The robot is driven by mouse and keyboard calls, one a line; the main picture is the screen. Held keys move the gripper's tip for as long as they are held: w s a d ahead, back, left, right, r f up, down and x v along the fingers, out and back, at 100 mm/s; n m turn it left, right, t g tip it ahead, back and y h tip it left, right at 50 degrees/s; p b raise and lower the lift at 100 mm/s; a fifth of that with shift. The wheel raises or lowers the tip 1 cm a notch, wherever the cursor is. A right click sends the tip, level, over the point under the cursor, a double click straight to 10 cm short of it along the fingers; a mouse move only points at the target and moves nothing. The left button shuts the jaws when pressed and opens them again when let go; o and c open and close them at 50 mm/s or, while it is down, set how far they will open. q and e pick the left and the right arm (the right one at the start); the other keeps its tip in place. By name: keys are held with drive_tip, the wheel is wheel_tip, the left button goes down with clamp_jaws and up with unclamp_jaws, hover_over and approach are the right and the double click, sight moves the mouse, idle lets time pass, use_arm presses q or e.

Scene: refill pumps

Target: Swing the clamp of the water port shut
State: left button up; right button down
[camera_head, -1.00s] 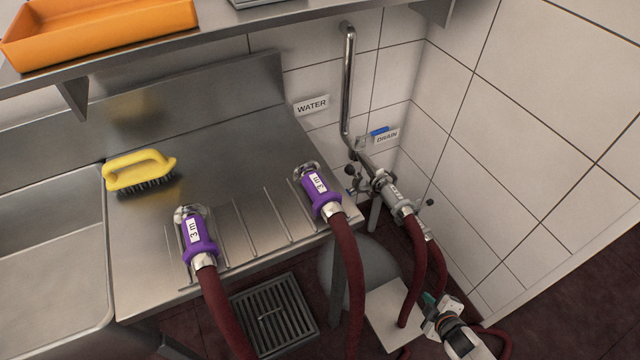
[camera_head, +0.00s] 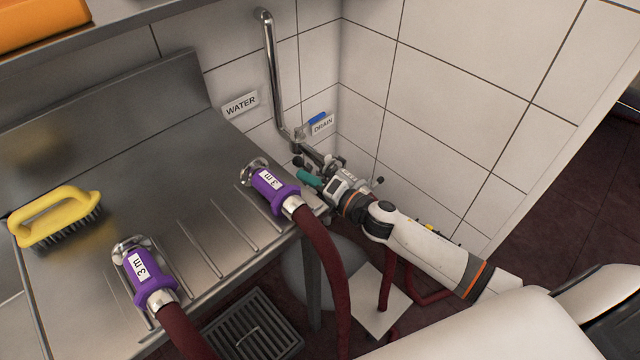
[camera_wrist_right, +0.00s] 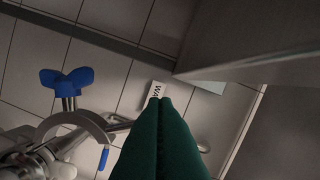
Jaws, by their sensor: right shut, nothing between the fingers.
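The water port with its metal fittings (camera_head: 328,162) sits at the foot of the steel wall pipe, partly hidden by my right gripper. In the right wrist view a curved metal clamp piece (camera_wrist_right: 82,121) stands out from the fitting (camera_wrist_right: 28,158), with a blue winged handle (camera_wrist_right: 67,82) above it. My right gripper (camera_head: 303,178) is shut and empty beside the fittings. Its green fingers (camera_wrist_right: 160,101) show right of the clamp piece, apart from it in the picture. My left gripper is out of view.
Two purple-collared hose ends (camera_head: 272,190) (camera_head: 148,276) lie on the steel drainboard (camera_head: 150,180), left of my right gripper. A yellow brush (camera_head: 55,215) lies farther left. Tiled walls close in behind and to the right. A WATER label (camera_head: 240,103) is on the back wall.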

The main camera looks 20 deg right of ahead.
drive_tip(key=x, duration=0.3)
drive_tip(key=shift+w+a+f, duration=0.1)
drive_tip(key=shift+w+a, duration=0.05)
drive_tip(key=shift+w, duration=0.15)
